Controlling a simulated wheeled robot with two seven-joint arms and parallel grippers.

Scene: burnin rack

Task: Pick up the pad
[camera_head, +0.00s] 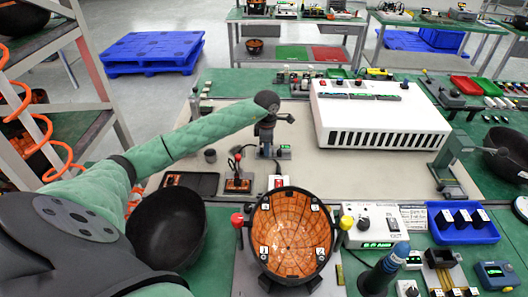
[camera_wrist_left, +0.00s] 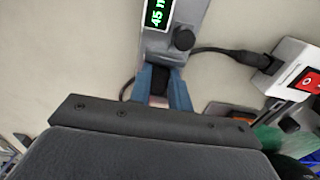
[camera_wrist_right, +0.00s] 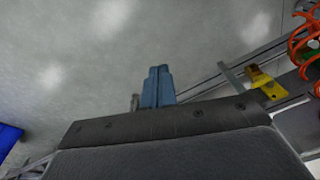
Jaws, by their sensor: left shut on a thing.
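My left gripper (camera_head: 266,150) reaches across the bench, pointing down beside a small grey device on the beige mat. In the left wrist view its blue fingers (camera_wrist_left: 165,97) are closed around a small dark and pinkish piece (camera_wrist_left: 158,100), which I take for the pad; the fingers hide most of it. The piece is right at the end of a grey device (camera_wrist_left: 175,25) with a green display and a dark knob; I cannot tell whether they touch. My right gripper (camera_wrist_right: 158,87) shows only in its own wrist view, with its blue fingers together and nothing visible between them.
An orange-lined bowl (camera_head: 292,235) stands in a fixture at the front. A black bowl (camera_head: 166,228) is to its left. A white vented box (camera_head: 380,118) stands behind to the right. A blue tray (camera_head: 462,236) is at the right. The beige mat (camera_head: 350,182) has free room.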

